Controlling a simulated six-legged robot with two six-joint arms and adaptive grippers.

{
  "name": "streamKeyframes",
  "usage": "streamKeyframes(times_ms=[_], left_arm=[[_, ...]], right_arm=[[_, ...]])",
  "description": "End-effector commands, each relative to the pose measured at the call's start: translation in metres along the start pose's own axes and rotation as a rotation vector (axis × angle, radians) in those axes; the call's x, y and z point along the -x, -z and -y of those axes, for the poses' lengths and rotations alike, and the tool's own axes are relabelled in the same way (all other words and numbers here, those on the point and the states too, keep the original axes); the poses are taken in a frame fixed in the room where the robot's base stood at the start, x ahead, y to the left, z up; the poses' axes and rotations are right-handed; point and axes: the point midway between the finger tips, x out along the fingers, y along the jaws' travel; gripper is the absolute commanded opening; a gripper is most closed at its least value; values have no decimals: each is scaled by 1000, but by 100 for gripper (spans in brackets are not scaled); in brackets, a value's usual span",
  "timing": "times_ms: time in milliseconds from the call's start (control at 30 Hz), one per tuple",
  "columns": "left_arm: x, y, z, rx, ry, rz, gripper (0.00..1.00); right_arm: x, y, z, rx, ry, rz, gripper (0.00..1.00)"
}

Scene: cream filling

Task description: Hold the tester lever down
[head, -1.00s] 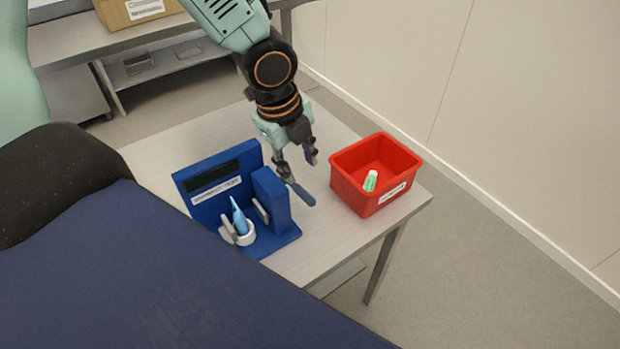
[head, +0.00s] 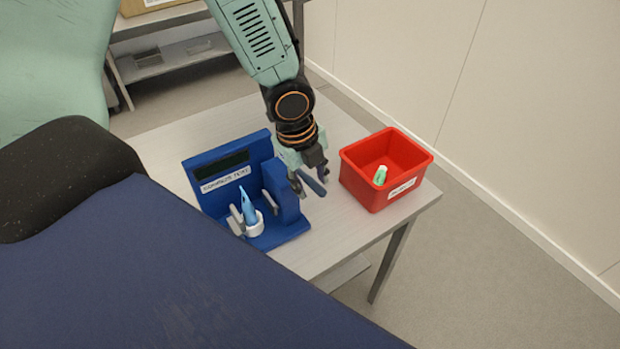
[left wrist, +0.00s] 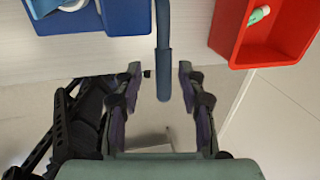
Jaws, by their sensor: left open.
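The blue tester (head: 225,178) stands on the table with a dark display and a label on its back panel. A light blue tube (head: 248,207) stands upright in the white ring holder (head: 255,226) on its base. The tester's lever (head: 312,184) is a blue-grey bar sticking out at its right side. My left gripper (head: 309,185) is at the lever's end. In the left wrist view the lever (left wrist: 163,70) reaches down between the spread fingers (left wrist: 160,88), with gaps on both sides. My left gripper is open. My right gripper is not in view.
A red bin (head: 372,187) stands on the table right of the gripper, with a green-and-white tube (head: 380,175) inside. The grey table (head: 340,228) is bare between tester and bin. A shelf with a cardboard box (head: 150,5) stands behind.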

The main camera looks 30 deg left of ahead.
Motion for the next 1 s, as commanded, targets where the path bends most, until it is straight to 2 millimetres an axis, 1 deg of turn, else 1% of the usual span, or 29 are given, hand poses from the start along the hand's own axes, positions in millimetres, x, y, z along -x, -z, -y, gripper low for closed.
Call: streamKeyframes(times_ms=[100, 567, 1000], left_arm=[[0, 0, 0, 0, 0, 0, 39], [1, 0, 0, 0, 0, 0, 0], [1, 0, 0, 0, 0, -1, 0]], right_arm=[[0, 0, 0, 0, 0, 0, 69], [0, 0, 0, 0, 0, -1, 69], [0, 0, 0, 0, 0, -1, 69]])
